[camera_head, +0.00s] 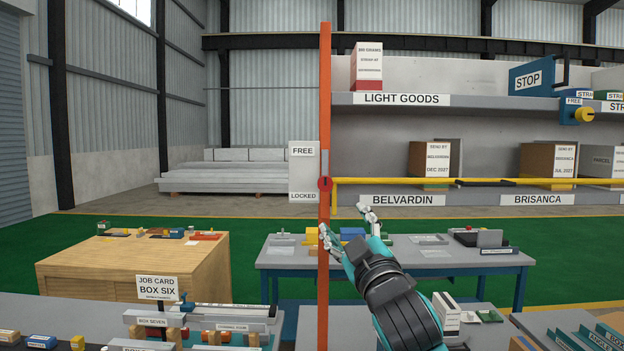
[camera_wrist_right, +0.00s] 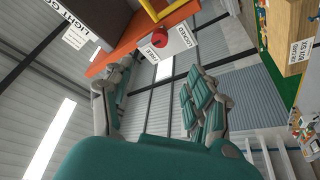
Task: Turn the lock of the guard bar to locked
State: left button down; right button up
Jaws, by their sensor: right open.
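The lock is a red round knob (camera_head: 325,184) on an upright orange post (camera_head: 325,90), with a short grey strip pointing up from it. A pale plate (camera_head: 303,173) beside it reads FREE at the top and LOCKED at the bottom; the strip is on the FREE side. The yellow guard bar (camera_head: 480,181) runs level to the right from the post. My right gripper (camera_head: 347,226) is open and empty, below the knob and apart from it. In the right wrist view, the knob (camera_wrist_right: 159,40) lies beyond the open fingers (camera_wrist_right: 155,88). My left gripper is not in view.
Behind the bar is a shelf (camera_head: 400,99) with boxes and a blue STOP bracket (camera_head: 532,78). A grey table (camera_head: 390,258) stands behind my right arm. A wooden crate (camera_head: 130,260) is at left. Benches with small parts fill the front.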

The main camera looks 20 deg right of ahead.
jog(key=p, duration=0.3)
send_near(326, 186)
pick_arm(q)
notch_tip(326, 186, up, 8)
jog(key=p, duration=0.5)
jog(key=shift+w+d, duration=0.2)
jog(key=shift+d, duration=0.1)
pick_arm(e)
jog(key=x, duration=1.1)
jog(key=shift+r, duration=0.1)
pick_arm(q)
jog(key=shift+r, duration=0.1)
pick_arm(e)
jog(key=shift+s, duration=0.1)
grip_shut()
